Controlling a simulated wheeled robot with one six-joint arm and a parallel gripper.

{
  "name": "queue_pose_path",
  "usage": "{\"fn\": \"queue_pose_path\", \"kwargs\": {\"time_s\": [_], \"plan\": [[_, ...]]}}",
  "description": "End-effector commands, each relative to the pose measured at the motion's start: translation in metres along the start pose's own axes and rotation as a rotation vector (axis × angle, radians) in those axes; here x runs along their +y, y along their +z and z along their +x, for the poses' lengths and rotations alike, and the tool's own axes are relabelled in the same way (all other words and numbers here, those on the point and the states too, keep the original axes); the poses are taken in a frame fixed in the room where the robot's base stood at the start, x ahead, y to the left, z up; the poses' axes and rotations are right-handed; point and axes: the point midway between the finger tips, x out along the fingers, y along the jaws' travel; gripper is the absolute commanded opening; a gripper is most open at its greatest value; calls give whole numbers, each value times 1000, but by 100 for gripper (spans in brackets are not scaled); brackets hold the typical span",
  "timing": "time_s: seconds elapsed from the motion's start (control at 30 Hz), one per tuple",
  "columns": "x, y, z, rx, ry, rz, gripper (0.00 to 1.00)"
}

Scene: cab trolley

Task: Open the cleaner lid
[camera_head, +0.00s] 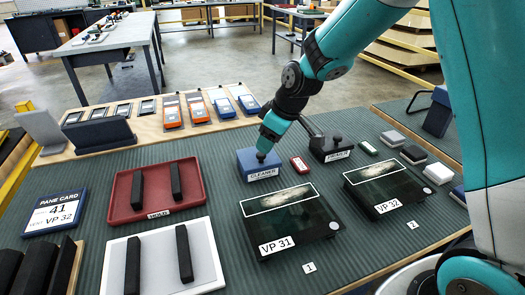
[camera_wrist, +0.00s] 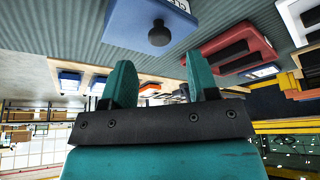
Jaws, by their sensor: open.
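The cleaner box (camera_head: 262,174) is a blue block with a white CLEANER label, standing on the ribbed green mat. Its lid (camera_head: 246,157) looks closed and carries a dark round knob (camera_head: 261,156). In the wrist view the knob (camera_wrist: 159,33) stands out from the blue lid (camera_wrist: 130,22), beyond the fingertips. My gripper (camera_head: 266,143) points down just above the knob in the head view. Its two teal fingers (camera_wrist: 162,82) are apart with nothing between them in the wrist view. Whether the tips touch the lid is hard to tell.
A dark labelled box with a knob (camera_head: 336,148) and a small red block (camera_head: 299,164) stand close right. Glass panels VP 31 (camera_head: 290,222) and VP 32 (camera_head: 388,187) lie in front. A red HOLD tray (camera_head: 123,206) is left. Orange and blue devices line the back board.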

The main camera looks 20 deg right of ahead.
Motion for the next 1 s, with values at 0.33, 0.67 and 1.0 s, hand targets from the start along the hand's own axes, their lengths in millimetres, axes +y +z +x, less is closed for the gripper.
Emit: {"fn": "queue_pose_path", "kwargs": {"time_s": [0.33,0.67,1.0], "plan": [[0,0,46,0,1,0,54],[0,0,50,1,1,0,54],[0,0,49,0,1,0,0]]}}
